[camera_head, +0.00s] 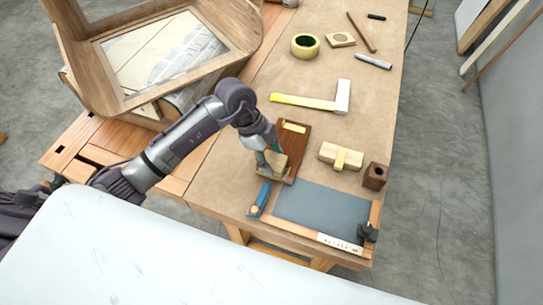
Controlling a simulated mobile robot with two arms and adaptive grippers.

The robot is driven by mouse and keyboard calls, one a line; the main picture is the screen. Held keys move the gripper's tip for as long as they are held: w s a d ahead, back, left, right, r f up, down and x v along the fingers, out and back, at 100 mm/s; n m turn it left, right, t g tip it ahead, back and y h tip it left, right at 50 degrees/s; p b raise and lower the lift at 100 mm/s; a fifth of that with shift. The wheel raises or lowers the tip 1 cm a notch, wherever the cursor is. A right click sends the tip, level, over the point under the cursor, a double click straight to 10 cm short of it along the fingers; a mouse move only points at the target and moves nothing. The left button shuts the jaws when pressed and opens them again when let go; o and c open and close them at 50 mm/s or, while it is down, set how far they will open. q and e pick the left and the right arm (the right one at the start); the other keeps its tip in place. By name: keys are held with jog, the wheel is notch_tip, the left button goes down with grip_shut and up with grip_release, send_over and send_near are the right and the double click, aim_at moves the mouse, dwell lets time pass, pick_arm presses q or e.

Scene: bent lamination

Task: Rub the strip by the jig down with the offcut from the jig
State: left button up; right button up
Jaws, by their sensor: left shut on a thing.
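My left gripper (270,158) reaches in over the bench and is shut on a small pale wood piece (279,162), probably the offcut. It is at the near end of a dark reddish-brown board (298,148), which may be the jig. Whether the piece touches the board is unclear. A short pale strip (294,127) lies at the board's far end. A blue tool (263,193) with a pale end lies just nearer. I cannot tell for certain which piece is the strip to rub. My right gripper is not in view.
A grey-blue sheet (320,212) lies near the bench's front edge, with a dark clamp-like thing (368,232) at its corner. To the right stand a pale block (340,155) and a dark block (375,176). A square (343,97) and tape roll (305,45) lie farther back. Open bench (385,105) lies right.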

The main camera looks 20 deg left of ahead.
pick_arm(q)
jog(key=shift+f, duration=0.3)
dwell(0.5)
jog(key=shift+a, duration=0.1)
jog(key=shift+a, duration=0.75)
jog(key=shift+f, duration=0.1)
jog(key=shift+s+d, duration=0.1)
jog(key=shift+d, duration=0.05)
jog(key=shift+d+p, duration=0.35)
jog(key=shift+d, duration=0.4)
jog(key=shift+a, duration=0.2)
jog(key=shift+a+p, duration=0.3)
jog(key=shift+a, duration=0.4)
